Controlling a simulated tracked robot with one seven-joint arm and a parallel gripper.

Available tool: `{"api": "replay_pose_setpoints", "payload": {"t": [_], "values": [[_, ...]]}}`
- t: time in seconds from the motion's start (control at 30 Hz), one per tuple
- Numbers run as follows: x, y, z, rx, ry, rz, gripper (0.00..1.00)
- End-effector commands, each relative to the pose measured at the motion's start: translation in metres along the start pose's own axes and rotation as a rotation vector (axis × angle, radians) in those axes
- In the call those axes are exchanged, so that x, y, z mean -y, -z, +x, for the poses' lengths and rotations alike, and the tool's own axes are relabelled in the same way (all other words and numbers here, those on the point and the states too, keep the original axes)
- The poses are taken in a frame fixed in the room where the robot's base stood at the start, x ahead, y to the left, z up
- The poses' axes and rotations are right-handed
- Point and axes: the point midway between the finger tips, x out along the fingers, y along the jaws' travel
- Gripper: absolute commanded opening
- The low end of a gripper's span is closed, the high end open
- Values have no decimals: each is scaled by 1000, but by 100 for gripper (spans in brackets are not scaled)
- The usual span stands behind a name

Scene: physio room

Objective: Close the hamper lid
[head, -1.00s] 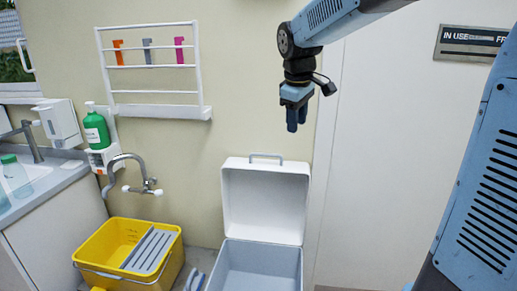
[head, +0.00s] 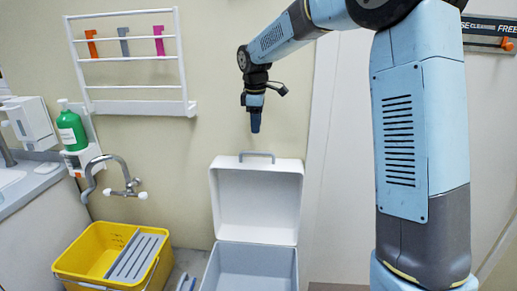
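The hamper (head: 250,268) is a grey box on the floor against the wall, in the lower middle of the head view. Its white lid (head: 258,205) stands open and upright at the back, with a grey handle (head: 257,154) on its top edge. My gripper (head: 255,122) points down just above the handle in the picture, and appears apart from it. The fingers look close together and seen side-on, so their opening does not show. The hamper's front is cut off by the frame's lower edge.
A yellow mop bucket (head: 88,257) stands left of the hamper. A wall tap (head: 122,180), a green soap bottle (head: 70,128) and a white rack (head: 130,65) are on the wall at left. A sink counter (head: 30,185) is at the left edge.

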Motion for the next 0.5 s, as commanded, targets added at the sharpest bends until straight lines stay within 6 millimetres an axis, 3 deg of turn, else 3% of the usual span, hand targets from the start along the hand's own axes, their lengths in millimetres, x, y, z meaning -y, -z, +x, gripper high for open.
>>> {"api": "replay_pose_setpoints", "payload": {"t": [0.5], "values": [[2, 2, 87, 1, 2, -3, 40]]}}
